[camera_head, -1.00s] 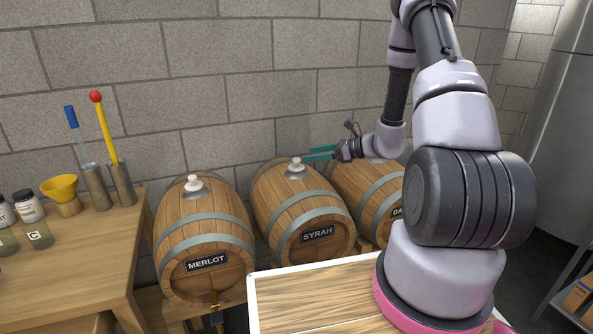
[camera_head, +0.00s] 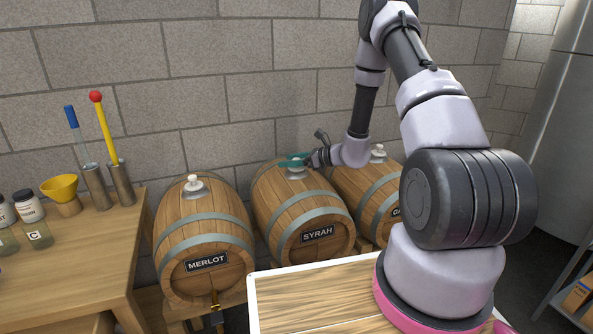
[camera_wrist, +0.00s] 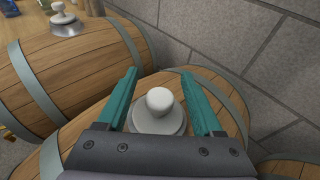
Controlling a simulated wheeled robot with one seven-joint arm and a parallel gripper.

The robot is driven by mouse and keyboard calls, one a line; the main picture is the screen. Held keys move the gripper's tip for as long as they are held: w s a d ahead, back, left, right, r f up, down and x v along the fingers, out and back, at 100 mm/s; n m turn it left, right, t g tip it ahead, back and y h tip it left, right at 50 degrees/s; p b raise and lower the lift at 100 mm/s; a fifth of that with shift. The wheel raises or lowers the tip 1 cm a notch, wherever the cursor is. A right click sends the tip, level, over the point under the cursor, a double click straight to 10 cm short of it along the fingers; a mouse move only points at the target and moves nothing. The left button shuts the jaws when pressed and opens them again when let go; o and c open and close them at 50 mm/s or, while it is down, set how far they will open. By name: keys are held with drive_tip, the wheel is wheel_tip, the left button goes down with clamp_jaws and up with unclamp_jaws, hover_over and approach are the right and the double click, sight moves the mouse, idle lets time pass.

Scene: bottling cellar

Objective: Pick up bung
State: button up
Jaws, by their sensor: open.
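The white, round-topped bung of the Syrah barrel (camera_wrist: 160,102) sits in its pale round fitting (camera_wrist: 158,122) on the barrel top. In the wrist view it lies between the two teal fingers of my gripper (camera_wrist: 159,72), with room on both sides. My gripper is open and holds nothing. In the head view the gripper (camera_head: 293,160) is at the top of the Syrah barrel (camera_head: 293,208), and its fingers partly cover the bung there. Similar white bungs sit on the Merlot barrel (camera_head: 194,184) and the right-hand barrel (camera_head: 378,150).
A block wall (camera_head: 250,95) stands close behind the barrels. The Merlot barrel (camera_head: 200,234) is to the left, and a partly covered barrel (camera_head: 368,188) is to the right. A wooden table (camera_head: 75,245) at left holds a yellow funnel (camera_head: 60,186), jars and metal cylinders.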

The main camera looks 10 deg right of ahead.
drive_tip(key=shift+w+a+f, duration=0.1)
drive_tip(key=shift+w+a, duration=0.1)
drive_tip(key=shift+a, duration=0.05)
clamp_jaws()
